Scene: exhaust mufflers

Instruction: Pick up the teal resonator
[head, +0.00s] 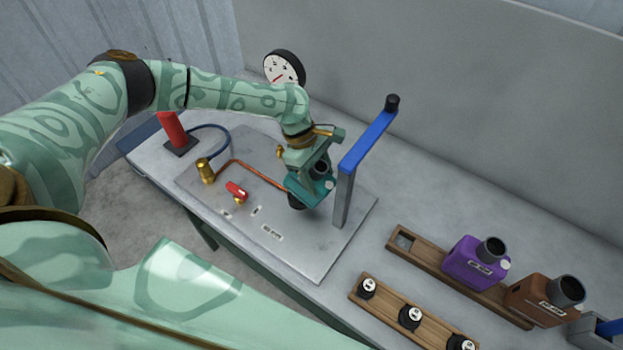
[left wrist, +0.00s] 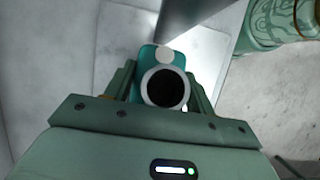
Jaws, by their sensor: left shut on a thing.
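The teal resonator (head: 312,192) is between the fingers of my left gripper (head: 308,178), over the metal plate and just left of the grey post. Its dark neck points up, and a dark round part shows below it. I cannot tell whether it touches the plate. In the left wrist view the teal resonator (left wrist: 146,62) shows its round dark opening with a pale rim and a white cap. My left gripper (left wrist: 160,85) is shut on it, a finger on either side. My right gripper is not in view.
A grey post with a blue arm (head: 368,140) stands close right of the gripper. The metal plate (head: 300,250) carries a red-handled valve (head: 237,190) and copper pipe. A wooden rack (head: 430,253) holds purple (head: 470,262) and brown (head: 540,298) resonators; its left slot is empty.

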